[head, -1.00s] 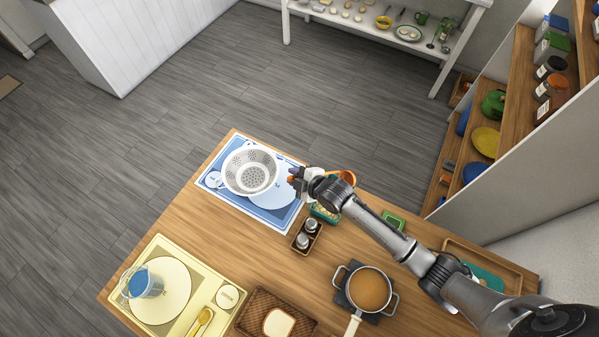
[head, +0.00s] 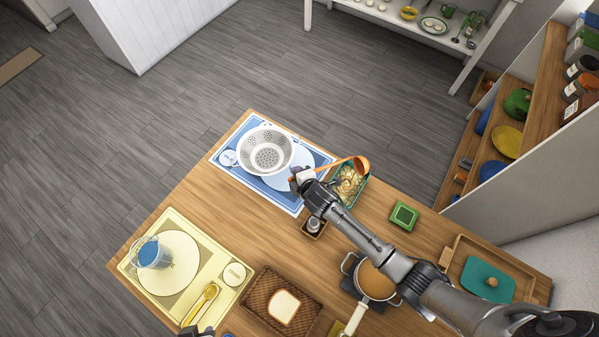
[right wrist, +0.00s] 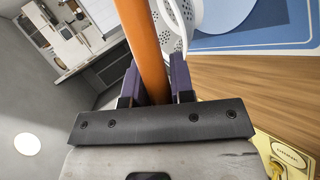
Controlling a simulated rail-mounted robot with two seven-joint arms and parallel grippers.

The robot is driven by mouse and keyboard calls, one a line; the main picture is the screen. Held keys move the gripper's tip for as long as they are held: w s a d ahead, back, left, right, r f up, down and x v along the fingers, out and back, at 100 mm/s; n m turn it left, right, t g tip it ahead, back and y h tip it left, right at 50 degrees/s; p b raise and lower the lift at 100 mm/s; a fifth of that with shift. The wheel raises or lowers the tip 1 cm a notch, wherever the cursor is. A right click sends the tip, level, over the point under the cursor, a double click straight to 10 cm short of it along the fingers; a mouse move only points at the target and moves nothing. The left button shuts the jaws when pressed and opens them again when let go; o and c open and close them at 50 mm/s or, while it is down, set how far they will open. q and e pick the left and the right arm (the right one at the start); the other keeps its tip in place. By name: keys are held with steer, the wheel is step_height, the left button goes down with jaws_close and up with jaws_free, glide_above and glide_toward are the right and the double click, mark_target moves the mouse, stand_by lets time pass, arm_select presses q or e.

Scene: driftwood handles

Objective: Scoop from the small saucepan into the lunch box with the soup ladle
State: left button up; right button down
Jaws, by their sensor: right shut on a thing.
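My right gripper (head: 300,175) is shut on the orange handle of the soup ladle (head: 330,169); the handle (right wrist: 148,50) also shows between the fingers in the right wrist view. The ladle's bowl (head: 361,164) is at the far edge of the teal lunch box in the head view, seemingly above it; its contents cannot be made out. The lunch box (head: 364,190) holds pale yellowish pieces. The small saucepan (head: 346,265) holds orange-brown soup (head: 375,283) and is partly hidden by my right arm. Dark tips, seemingly of my left gripper (head: 195,332), show at the bottom edge.
A white colander (head: 267,150) stands on the blue mat beside the right gripper. Shakers (head: 315,225) stand close under the right arm. A green box (head: 404,215), a tray with a teal lid (head: 487,280), a bread basket (head: 262,300) and a blue-filled jug (head: 150,252) are around the table.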

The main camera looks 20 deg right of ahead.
steer(key=shift+d+f+n+h+b, duration=0.1)
steer(key=shift+f+n+h+b, duration=0.5)
steer(key=shift+f+b, duration=0.8)
steer(key=shift+f+n+h+b, duration=0.45)
steer(key=shift+f+h+b, duration=0.45)
steer(key=shift+f, duration=0.85)
steer(key=shift+d+f+n+h+b, duration=0.1)
steer(key=shift+f+n+h+b, duration=0.45)
steer(key=shift+f+b, duration=0.9)
steer(key=shift+f, duration=0.15)
